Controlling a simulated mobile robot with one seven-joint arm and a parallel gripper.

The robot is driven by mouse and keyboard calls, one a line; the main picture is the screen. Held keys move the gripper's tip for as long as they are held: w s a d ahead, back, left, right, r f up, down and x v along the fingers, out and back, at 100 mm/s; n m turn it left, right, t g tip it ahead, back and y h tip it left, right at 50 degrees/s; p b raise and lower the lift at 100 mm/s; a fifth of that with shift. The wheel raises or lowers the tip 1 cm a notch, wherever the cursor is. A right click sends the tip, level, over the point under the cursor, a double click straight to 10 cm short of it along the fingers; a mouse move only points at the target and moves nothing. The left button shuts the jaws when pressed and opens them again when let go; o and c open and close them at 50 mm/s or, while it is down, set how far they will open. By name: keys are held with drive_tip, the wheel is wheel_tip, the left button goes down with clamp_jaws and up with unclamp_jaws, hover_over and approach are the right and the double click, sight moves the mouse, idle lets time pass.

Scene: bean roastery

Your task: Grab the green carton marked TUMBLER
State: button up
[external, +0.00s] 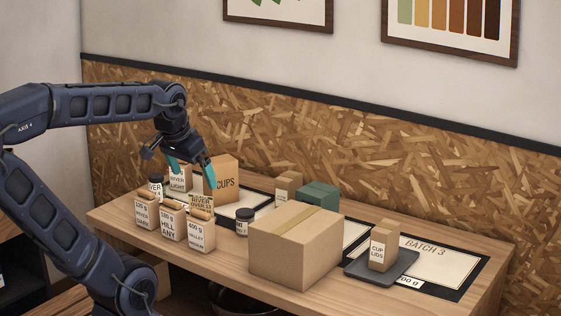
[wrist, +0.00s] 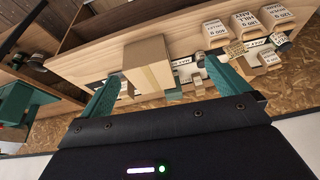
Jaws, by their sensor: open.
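A green carton (external: 318,196) stands on the wooden table in the external view, behind a large cardboard box that hides its lower part. No TUMBLER marking is readable on it. My gripper (external: 191,172) is open and empty, with teal fingers pointing down above the left part of the table, near the CUPS box. It is up and to the left of the green carton, well apart from it.
The large cardboard box (external: 295,247) stands at the front middle. Several labelled bags (external: 173,222) and the CUPS box (external: 222,180) crowd the left. A small tan carton (external: 289,187) stands beside the green one. A CUP LIDS carton (external: 383,247) sits on a dark tray (external: 355,268) at right.

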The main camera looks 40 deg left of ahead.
drive_tip(key=w+r+m+g, duration=0.1)
drive_tip(key=w+m, duration=0.2)
drive_tip(key=w, duration=0.4)
drive_tip(key=w+r+m, duration=0.2)
drive_tip(key=w, duration=0.5)
drive_tip(key=m+g, duration=0.3)
drive_tip(key=m, duration=1)
hover_over(317, 188)
drive_tip(key=f, duration=1.8)
drive_tip(key=shift+s+f, duration=0.3)
drive_tip(key=shift+s, duration=0.05)
drive_tip(key=shift+w+f, duration=0.35)
drive_tip(key=shift+f, duration=0.1)
wheel_tip(317, 188, down, 11)
drive_tip(key=shift+a+r, duration=0.1)
drive_tip(key=shift+r, duration=0.05)
drive_tip(key=shift+c, duration=0.2)
drive_tip(key=c, duration=1)
